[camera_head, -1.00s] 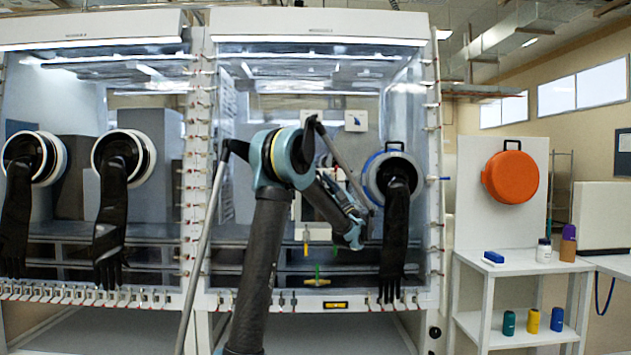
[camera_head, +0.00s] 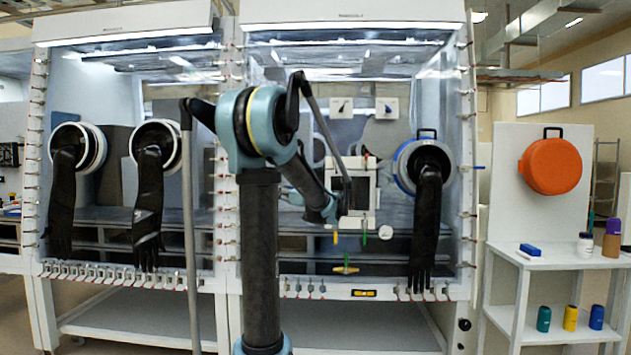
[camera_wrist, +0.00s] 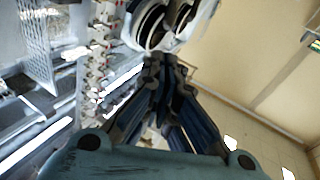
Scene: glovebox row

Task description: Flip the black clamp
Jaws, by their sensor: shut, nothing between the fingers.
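Toggle clamps line the glovebox window frame, several of them along the lower edge (camera_head: 303,288) and more up the sides. In the head view they are too small for me to pick out the black clamp with certainty. My gripper (camera_head: 343,208) is in front of the right glovebox window, left of the right-hand glove port, and looks small and partly lost against the background. In the wrist view my gripper (camera_wrist: 165,62) has its dark fingers together with nothing between them. A column of clamps with red tips (camera_wrist: 100,45) shows to its left, apart from the fingers.
A black glove (camera_head: 427,230) hangs from the right port. Yellow (camera_head: 336,237) and green (camera_head: 364,232) handles show near my gripper. A white shelf (camera_head: 560,262) with bottles stands at right, below an orange round case (camera_head: 552,166).

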